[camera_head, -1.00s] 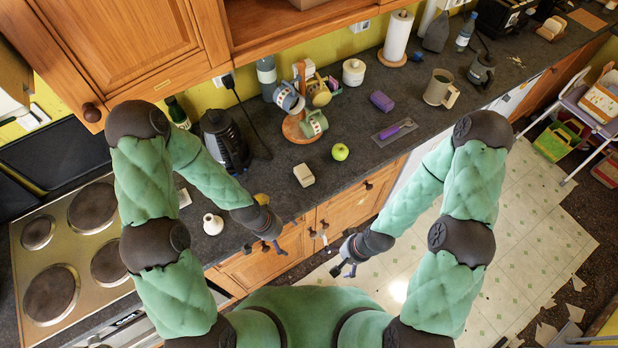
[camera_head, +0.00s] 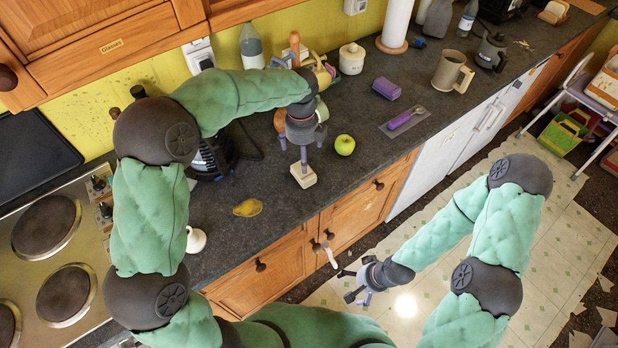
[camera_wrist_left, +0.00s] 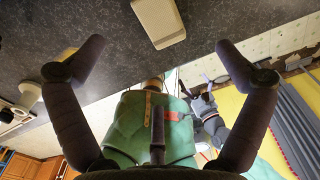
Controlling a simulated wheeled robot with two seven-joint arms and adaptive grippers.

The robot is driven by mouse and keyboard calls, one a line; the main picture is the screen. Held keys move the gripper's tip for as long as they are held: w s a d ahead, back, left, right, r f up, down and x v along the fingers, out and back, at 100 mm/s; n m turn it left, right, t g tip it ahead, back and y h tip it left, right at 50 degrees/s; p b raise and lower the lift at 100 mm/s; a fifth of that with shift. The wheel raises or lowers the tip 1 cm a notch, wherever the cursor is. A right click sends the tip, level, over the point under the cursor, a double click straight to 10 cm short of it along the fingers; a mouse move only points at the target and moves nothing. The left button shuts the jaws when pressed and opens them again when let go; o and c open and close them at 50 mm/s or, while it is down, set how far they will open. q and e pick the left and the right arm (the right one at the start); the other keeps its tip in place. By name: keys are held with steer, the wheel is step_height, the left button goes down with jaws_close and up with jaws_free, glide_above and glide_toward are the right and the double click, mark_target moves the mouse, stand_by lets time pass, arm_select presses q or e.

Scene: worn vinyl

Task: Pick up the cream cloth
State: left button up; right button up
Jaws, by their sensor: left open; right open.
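The cream cloth (camera_head: 303,175), a small folded block, lies on the dark worktop near its front edge, left of the green apple. It also shows at the top of the left wrist view (camera_wrist_left: 158,22). My left gripper (camera_head: 303,158) is above the cloth, fingers pointing down and hiding part of it in the head view. In the left wrist view its two fingers (camera_wrist_left: 160,62) are wide apart and empty, with the cloth beyond their tips. I cannot tell whether they touch it. My right gripper (camera_head: 354,284) is open and empty in front of the cabinets.
A green apple (camera_head: 344,145) sits right of the cloth, and a yellow item (camera_head: 248,207) lies to its left. A white bottle-like object (camera_head: 195,240) stands farther left.

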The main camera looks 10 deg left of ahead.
mark_target(300, 172)
arm_select(q)
step_height(300, 172, down, 5)
steer(key=shift+w+f+b, duration=0.1)
steer(key=shift+f+b, duration=0.1)
steer(key=shift+b, duration=0.35)
steer(key=f, duration=0.2)
steer(key=a+f+b, duration=0.1)
steer(key=f, duration=0.2)
steer(key=shift+w, duration=0.2)
steer(key=c, duration=1.1)
